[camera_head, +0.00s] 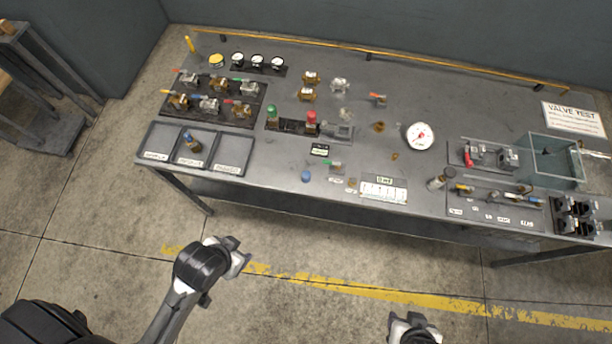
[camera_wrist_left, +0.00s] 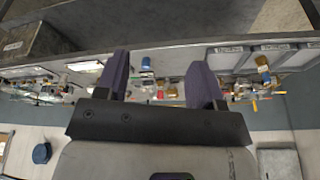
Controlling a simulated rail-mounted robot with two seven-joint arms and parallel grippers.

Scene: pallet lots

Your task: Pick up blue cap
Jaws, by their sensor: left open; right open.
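The blue cap (camera_head: 306,176) is a small round piece on the grey bench near its front edge, left of the white label card. In the left wrist view, a small blue piece (camera_wrist_left: 146,62) that looks like the cap shows between the fingers, farther off. My left gripper (camera_head: 238,254) is in front of the bench, over the floor and apart from the cap; in its wrist view its fingers (camera_wrist_left: 160,78) are open with nothing held. My right gripper (camera_head: 411,320) is open at the bottom edge, also short of the bench; its lower part is cut off.
The bench (camera_head: 280,205) carries valves, a white-faced gauge (camera_head: 420,136), a clear tank (camera_head: 556,160) and grey trays (camera_head: 233,153) at the left. The floor in front is clear.

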